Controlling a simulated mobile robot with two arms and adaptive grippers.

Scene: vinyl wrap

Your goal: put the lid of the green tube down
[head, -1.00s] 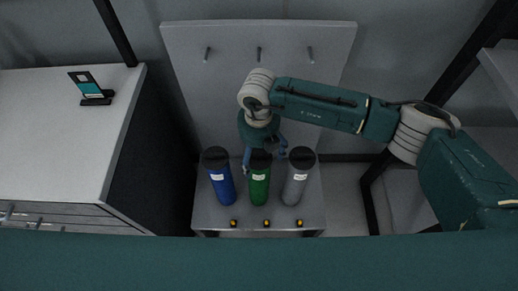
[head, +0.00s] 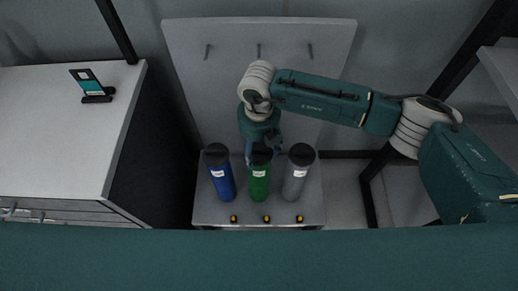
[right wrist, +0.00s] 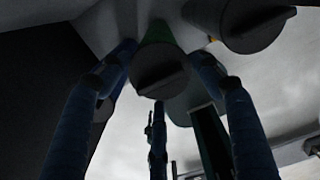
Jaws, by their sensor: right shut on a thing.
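The green tube (head: 259,186) stands upright in the middle of a row of three on a small grey bench. Its black lid (head: 261,156) is at its top. My right gripper (head: 262,147) is over this tube, shut on the lid. In the right wrist view the fingers surround the round dark lid (right wrist: 159,70), with a bit of the green tube (right wrist: 160,31) beyond it. Any gap between lid and tube is too dark to make out. My left gripper is not in view.
A blue tube (head: 223,184) stands to the left and a grey tube (head: 294,183) to the right, both with black lids and close by. The bench (head: 312,212) has yellow-black knobs at its front. A pegged panel (head: 330,60) rises behind. A white counter (head: 50,150) is at left.

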